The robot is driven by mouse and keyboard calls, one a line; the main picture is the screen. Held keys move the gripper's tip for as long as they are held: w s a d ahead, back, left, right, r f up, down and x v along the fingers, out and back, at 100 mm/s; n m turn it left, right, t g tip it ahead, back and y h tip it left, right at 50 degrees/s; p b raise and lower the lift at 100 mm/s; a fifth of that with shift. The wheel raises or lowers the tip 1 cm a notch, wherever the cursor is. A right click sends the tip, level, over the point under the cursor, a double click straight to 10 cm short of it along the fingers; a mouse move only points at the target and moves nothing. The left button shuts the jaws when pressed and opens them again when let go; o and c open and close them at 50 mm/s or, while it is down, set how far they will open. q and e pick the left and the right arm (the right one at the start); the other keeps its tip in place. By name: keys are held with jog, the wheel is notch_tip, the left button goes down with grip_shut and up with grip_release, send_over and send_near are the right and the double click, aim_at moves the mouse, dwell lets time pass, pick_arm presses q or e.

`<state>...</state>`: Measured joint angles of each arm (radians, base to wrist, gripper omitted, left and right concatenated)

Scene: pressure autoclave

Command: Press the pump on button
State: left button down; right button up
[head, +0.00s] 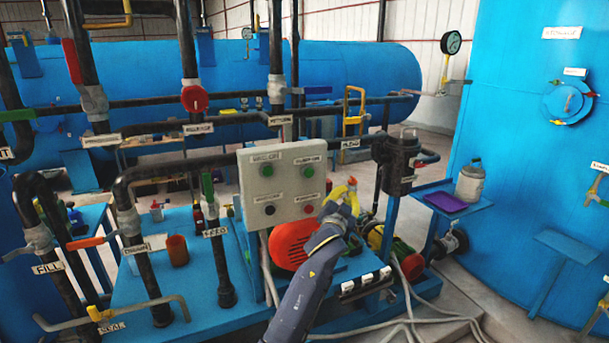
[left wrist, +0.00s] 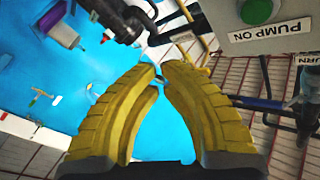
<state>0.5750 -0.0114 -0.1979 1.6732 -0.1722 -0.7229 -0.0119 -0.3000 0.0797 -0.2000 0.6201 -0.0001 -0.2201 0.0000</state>
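The pump on button (head: 307,171) is a round green button at the upper right of a pale grey control box (head: 252,190). Its "PUMP ON" label is above it in the head view. In the left wrist view, the green button (left wrist: 257,10) is cut by the top edge, right of the fingers. My left gripper (head: 346,192) has yellow fingers and is to the right of the box in the head view, apart from the button. In the left wrist view, its fingertips (left wrist: 160,71) are drawn together with nothing visible held. My right gripper is out of view.
The box also has another green button (head: 266,171), a dark button (head: 269,210) and a red button (head: 308,209). A black filter housing (head: 398,160) and pipes stand right of the gripper. An orange-red motor cover (head: 292,244) is below the box.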

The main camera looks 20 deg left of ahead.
aim_at(309, 173)
pick_arm(q)
jog(key=s+a+r+y, duration=0.2)
jog(key=a+r, duration=0.1)
jog(key=shift+s+r, duration=0.2)
jog(key=shift+s, duration=0.2)
jog(key=shift+w+a, duration=0.1)
jog(key=shift+a, duration=0.05)
jog(key=shift+w+a, duration=2.95)
jog(key=shift+w, duration=0.1)
jog(key=shift+w+a, duration=0.15)
jog(key=shift+w+a, duration=0.15)
jog(key=shift+w, duration=0.05)
